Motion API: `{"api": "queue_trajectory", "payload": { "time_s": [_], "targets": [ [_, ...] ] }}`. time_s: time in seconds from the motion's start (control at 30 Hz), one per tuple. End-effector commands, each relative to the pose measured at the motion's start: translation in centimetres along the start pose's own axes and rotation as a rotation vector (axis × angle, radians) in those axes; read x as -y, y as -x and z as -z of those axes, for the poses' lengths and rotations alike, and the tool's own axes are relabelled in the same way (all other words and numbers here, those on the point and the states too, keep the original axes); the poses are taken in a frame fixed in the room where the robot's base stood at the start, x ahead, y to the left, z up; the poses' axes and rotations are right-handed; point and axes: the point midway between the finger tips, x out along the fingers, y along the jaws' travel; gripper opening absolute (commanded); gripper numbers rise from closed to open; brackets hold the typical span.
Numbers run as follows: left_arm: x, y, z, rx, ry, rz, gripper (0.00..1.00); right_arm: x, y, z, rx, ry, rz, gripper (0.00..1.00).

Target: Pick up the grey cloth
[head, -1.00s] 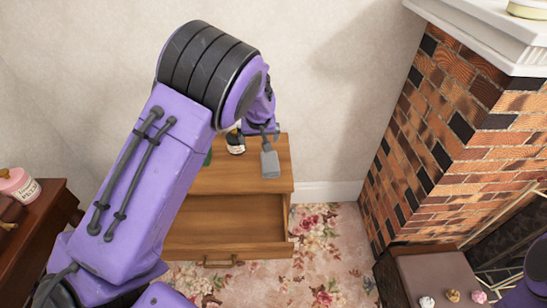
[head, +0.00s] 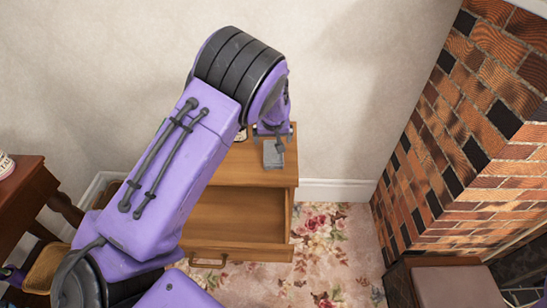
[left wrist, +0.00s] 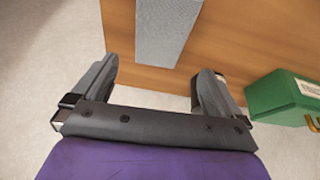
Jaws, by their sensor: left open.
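The grey cloth (head: 273,154) lies as a flat, folded rectangle on the top of the wooden dresser, near its right end. In the left wrist view the cloth (left wrist: 168,30) is a grey strip running out of the top edge. My left gripper (head: 272,132) is above the back of the dresser top, just behind the cloth in the head view. In the left wrist view my left gripper (left wrist: 155,85) is open and empty, with its fingers apart and the cloth ahead of the gap. My right gripper is out of view.
The dresser (head: 285,175) has an open drawer (head: 235,215). A green box (left wrist: 285,100) is beside the right finger. A brick fireplace (head: 460,140) is on the right, a dark table (head: 25,185) on the left.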

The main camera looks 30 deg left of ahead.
Motion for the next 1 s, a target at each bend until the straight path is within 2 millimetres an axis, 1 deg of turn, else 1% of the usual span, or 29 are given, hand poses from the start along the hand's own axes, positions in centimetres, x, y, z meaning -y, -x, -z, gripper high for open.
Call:
{"api": "queue_trajectory", "payload": {
  "time_s": [0.03,0.17,0.33,0.4,0.5,0.7,0.77,0.8,0.87,0.9,1.0],
  "targets": [
    [0.0,-0.9,0.0,0.001,0.000,0.001,1.00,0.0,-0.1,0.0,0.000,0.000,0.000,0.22],
    [-0.1,-2.3,-0.1,0.000,-0.002,0.000,1.00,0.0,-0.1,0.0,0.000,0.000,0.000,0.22],
    [-0.2,-5.3,-0.6,0.001,-0.002,0.001,1.00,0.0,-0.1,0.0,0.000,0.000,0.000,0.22],
    [-0.2,-6.4,-0.5,0.000,-0.002,0.000,1.00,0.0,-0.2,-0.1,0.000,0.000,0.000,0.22],
    [-0.2,-7.1,-0.5,-0.001,-0.003,0.000,1.00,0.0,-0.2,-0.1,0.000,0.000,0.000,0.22],
    [-0.3,-7.1,-0.5,-0.002,-0.003,-0.001,1.00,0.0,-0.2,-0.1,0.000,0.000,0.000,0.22],
    [-0.3,-7.1,-0.5,-0.001,-0.003,-0.001,0.80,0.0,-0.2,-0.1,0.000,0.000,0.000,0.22],
    [-0.3,-7.1,-0.5,-0.001,-0.003,-0.001,0.67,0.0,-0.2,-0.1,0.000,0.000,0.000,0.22],
    [-0.3,-7.1,-0.5,-0.001,-0.003,-0.001,0.48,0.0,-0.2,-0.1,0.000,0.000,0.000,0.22],
    [-0.3,-7.1,-0.5,-0.001,-0.003,-0.001,0.46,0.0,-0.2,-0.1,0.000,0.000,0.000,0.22],
    [-0.3,-7.1,-0.5,-0.001,-0.003,-0.001,0.46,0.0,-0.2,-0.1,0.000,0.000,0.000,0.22]
  ]
}}
